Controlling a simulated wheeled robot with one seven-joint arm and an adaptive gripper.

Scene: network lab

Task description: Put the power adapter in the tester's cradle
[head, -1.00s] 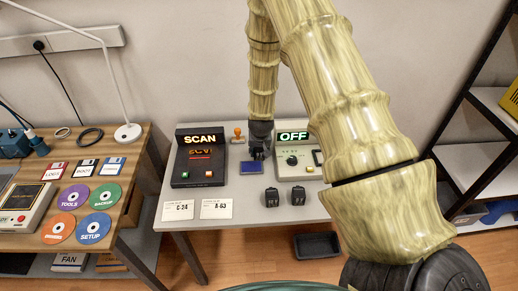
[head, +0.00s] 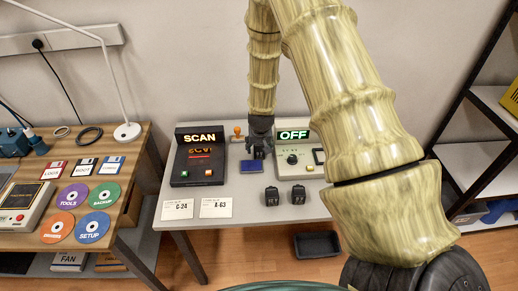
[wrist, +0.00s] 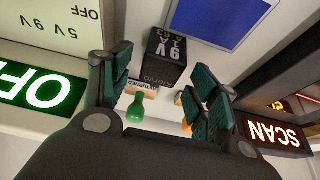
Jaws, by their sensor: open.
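My gripper (head: 259,152) is open above the table, just behind the blue pad (head: 251,166). In the wrist view its fingers (wrist: 164,78) spread either side of a black power adapter (wrist: 166,58) with a printed 9V label; the fingers are not closed on it. In the head view my gripper mostly hides this adapter. Two other black adapters stand at the table front, one left (head: 272,196) and one right (head: 298,194). The tester (head: 292,158), with a lit green OFF sign and a dial, stands right of my gripper. Its cradle may be the dark-framed square (head: 319,156), partly behind my arm.
The SCAN device (head: 198,162) stands left of my gripper. An orange-handled stamp (head: 238,133) and a green-handled stamp (wrist: 135,108) are close to the fingers. Cards C-24 (head: 183,208) and A-63 (head: 216,207) lie front left. A black bin (head: 317,244) sits below the table edge.

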